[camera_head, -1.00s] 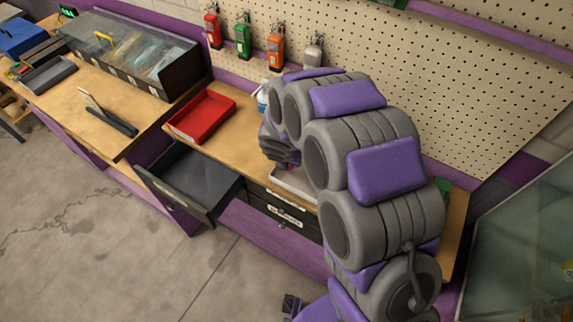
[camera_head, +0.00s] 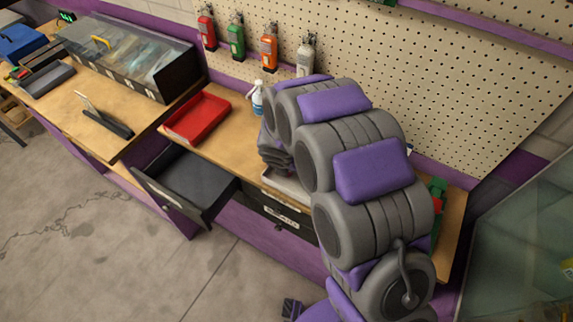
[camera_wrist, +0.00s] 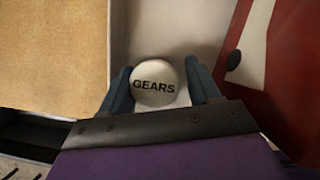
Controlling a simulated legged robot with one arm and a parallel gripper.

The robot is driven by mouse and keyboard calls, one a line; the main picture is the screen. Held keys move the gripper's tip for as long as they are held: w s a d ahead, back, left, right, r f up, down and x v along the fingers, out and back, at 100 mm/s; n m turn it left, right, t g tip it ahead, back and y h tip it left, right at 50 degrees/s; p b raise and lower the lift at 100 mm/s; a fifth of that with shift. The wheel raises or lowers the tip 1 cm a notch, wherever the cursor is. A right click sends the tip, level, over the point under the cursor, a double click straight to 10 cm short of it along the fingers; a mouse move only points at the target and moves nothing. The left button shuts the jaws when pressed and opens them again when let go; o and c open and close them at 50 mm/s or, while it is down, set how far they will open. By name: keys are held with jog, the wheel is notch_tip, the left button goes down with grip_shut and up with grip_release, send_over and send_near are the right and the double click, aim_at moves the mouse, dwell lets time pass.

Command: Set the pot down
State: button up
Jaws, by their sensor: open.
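The pot (camera_wrist: 158,88) shows in the wrist view as a round, pale lid lettered "GEARS", seen from above. My gripper (camera_wrist: 158,76) has one blue finger on each side of it. The jaws are open, with the pot between them; I cannot tell whether either finger touches it. A pale grey surface lies around and beyond the pot. In the head view my arm hides the pot, and the dark wrist end is over a light tray (camera_head: 287,190) on the bench.
A red tray (camera_head: 197,118) and a spray bottle (camera_head: 257,97) are on the bench (camera_head: 227,145) left of my arm. An open drawer (camera_head: 185,185) juts out in front. In the wrist view a red object (camera_wrist: 285,75) with a pale stripe lies close on the right.

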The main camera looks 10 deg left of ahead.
jog(key=shift+d+r, duration=0.1)
jog(key=shift+r, duration=0.2)
jog(key=p+v, duration=0.3)
jog(key=v, duration=0.8)
jog(key=shift+s+a+r, duration=0.2)
